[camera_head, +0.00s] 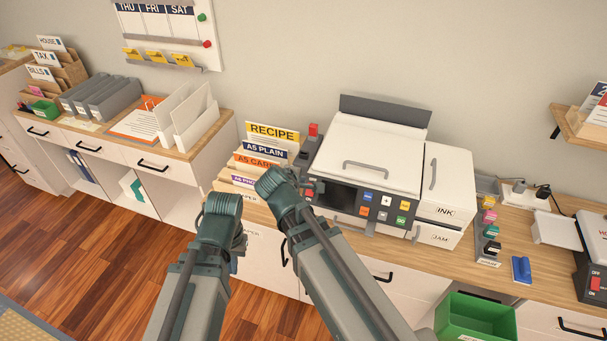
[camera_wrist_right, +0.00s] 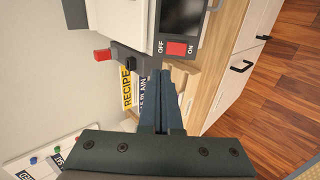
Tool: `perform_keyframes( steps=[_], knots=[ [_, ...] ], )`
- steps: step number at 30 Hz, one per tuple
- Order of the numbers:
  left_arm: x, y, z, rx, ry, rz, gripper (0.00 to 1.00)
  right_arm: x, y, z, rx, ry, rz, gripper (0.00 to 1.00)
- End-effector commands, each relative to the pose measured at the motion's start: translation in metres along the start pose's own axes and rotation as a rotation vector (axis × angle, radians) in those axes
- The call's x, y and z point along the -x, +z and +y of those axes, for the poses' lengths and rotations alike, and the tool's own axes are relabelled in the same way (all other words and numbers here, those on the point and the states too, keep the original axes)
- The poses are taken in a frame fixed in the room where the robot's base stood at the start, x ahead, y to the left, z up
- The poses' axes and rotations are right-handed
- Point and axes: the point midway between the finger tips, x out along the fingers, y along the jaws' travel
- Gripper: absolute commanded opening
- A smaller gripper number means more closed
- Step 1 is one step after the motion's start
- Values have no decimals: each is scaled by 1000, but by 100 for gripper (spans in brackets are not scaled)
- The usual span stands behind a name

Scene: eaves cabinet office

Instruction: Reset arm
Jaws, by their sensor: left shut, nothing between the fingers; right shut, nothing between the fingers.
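My left gripper (camera_head: 222,208) is in the head view, over the gap in front of the counter at the lower middle. It is shut and holds nothing; its fingertips are hard to make out. My right gripper (camera_head: 278,184) is further right, in front of the card folders and by the printer's left front corner. In the right wrist view its fingers (camera_wrist_right: 161,78) are shut together and empty. Their tips point at the printer's side close to a red OFF/ON switch (camera_wrist_right: 177,48); I cannot tell whether they touch it.
The white printer (camera_head: 370,140) stands on the wooden counter (camera_head: 465,247). Labelled folders (camera_head: 272,132) stand just left of it. A green bin (camera_head: 475,318) is below right. A lower left counter (camera_head: 205,135) holds binders and paper trays. Wooden floor (camera_head: 85,240) lies open at left.

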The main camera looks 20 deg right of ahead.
Motion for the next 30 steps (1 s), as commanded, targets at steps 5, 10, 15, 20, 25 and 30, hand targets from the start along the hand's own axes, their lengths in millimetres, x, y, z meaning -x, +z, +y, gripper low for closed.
perform_keyframes(
  steps=[5,10,15,20,25,30],
  knots=[
    [8,0,-1,0,0,0,0,10,0,1,1,1,0,0],
    [7,0,-1,0,0,0,0,10,0,1,1,1,0,0],
    [7,0,-1,0,0,0,0,10,0,1,1,1,0,0],
    [7,0,-1,0,0,0,0,10,0,1,1,0,0,0],
    [6,0,0,0,0,0,0,15,3,-26,-94,-95,-23,0],
    [3,0,0,0,0,0,0,45,9,-108,-352,-394,-133,0]
  ],
)
